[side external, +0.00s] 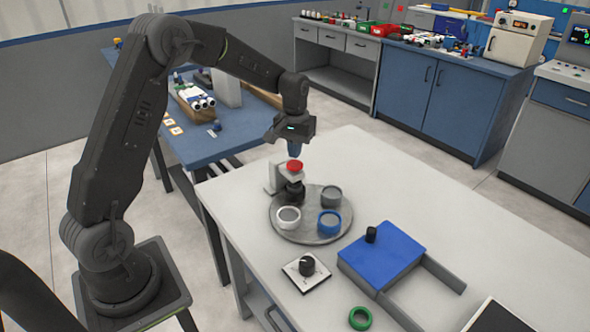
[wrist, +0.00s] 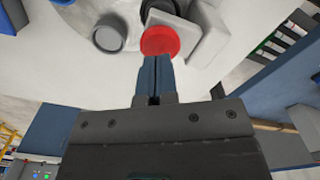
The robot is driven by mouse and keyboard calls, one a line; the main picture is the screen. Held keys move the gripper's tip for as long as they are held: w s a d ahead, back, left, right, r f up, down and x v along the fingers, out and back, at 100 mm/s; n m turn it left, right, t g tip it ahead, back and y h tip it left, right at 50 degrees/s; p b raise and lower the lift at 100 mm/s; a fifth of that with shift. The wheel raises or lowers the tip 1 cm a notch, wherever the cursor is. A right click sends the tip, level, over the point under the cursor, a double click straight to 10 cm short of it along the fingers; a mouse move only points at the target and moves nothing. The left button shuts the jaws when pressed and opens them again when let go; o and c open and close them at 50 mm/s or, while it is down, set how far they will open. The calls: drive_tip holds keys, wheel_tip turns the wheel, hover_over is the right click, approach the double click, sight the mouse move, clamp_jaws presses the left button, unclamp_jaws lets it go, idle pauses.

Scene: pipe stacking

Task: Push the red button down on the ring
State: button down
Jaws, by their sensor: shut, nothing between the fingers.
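The red button (side external: 295,165) tops a dark stem on a light grey bracket (side external: 272,178) at the back left of a round grey plate (side external: 306,235). My gripper (side external: 294,150) points down just above the button, with its blue fingers together and nothing between them. In the wrist view the button (wrist: 160,41) is just beyond the fingertips (wrist: 154,62); I cannot tell whether they touch it. A white-rimmed ring (side external: 288,216), a blue ring (side external: 329,223) and a grey ring (side external: 331,196) sit on the plate. A black ring-like part (wrist: 160,8) shows behind the button.
A blue box (side external: 381,254) with a black knob stands right of the plate. A white block with a black dial (side external: 307,266) and a green ring (side external: 360,318) lie nearer the front. The white table is clear behind the plate to the right.

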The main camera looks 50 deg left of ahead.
sight(295, 163)
drive_tip(key=shift+f, duration=2.1)
idle(0.6)
drive_tip(key=shift+r, duration=3.55)
drive_tip(key=shift+s+d+r, duration=0.1)
drive_tip(key=shift+d+r, duration=0.1)
drive_tip(key=shift+r, duration=0.1)
drive_tip(key=s+d+r+m+t, duration=0.2)
drive_tip(key=s+d+r, duration=0.4)
drive_tip(key=s, duration=0.3)
drive_tip(key=s+d+r+m+t, duration=0.2)
drive_tip(key=s+d+r, duration=0.4)
drive_tip(key=s, duration=0.3)
drive_tip(key=s+d+f+m+t, duration=0.1)
drive_tip(key=s+d+m, duration=0.1)
drive_tip(key=s, duration=0.6)
drive_tip(key=shift+s+d+t, duration=0.25)
drive_tip(key=shift+d+t, duration=0.05)
drive_tip(key=shift+d, duration=0.2)
